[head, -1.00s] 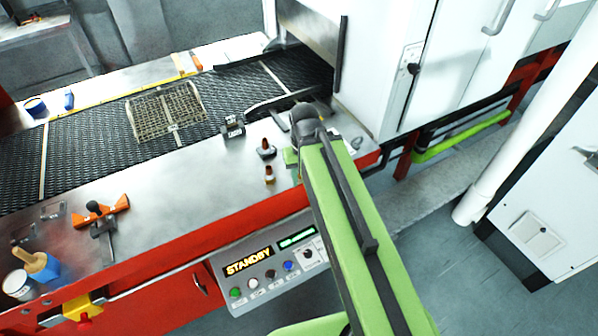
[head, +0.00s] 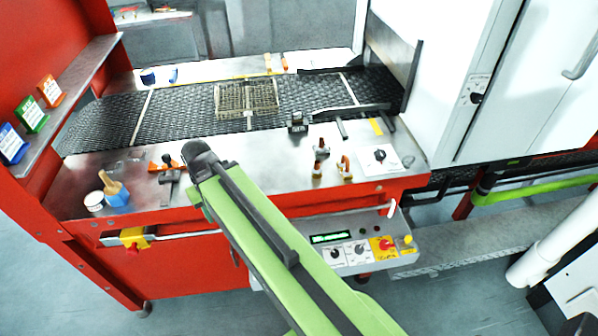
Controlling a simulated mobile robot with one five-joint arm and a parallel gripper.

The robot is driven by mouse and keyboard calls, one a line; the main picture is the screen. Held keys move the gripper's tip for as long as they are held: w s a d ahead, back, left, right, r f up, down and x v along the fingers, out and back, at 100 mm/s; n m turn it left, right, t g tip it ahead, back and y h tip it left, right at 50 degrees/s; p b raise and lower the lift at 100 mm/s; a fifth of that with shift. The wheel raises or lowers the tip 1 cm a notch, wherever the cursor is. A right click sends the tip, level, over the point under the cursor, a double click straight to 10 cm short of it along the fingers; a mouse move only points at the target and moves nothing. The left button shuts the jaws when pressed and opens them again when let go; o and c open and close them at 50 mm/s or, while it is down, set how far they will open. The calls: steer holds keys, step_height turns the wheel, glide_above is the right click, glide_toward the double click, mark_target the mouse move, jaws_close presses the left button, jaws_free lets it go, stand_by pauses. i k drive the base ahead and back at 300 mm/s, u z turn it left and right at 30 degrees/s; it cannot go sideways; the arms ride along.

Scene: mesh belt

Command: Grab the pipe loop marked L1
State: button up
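I cannot read an L1 mark anywhere. Two small copper-brown pieces stand on the steel ledge in front of the belt, a left one (head: 320,157) and a right one (head: 345,168). They are too small to tell whether either is a pipe loop. My green arm reaches in from the bottom and ends in a dark rounded joint over the ledge's front edge, left of these pieces. My gripper's fingers do not show; the arm hides whatever is beneath it.
A wire basket (head: 246,98) sits on the dark mesh belt (head: 185,112). An orange tool (head: 160,166), a white cup (head: 94,201) and a blue pot with a brush (head: 117,197) stand on the ledge's left. A red side panel with a shelf (head: 75,75) bounds the left.

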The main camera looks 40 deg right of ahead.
mark_target(343, 166)
steer(key=u, duration=1.7)
steer(key=k, duration=1.55)
steer(key=z, duration=0.4)
steer(key=i, duration=1)
steer(key=u, duration=0.05)
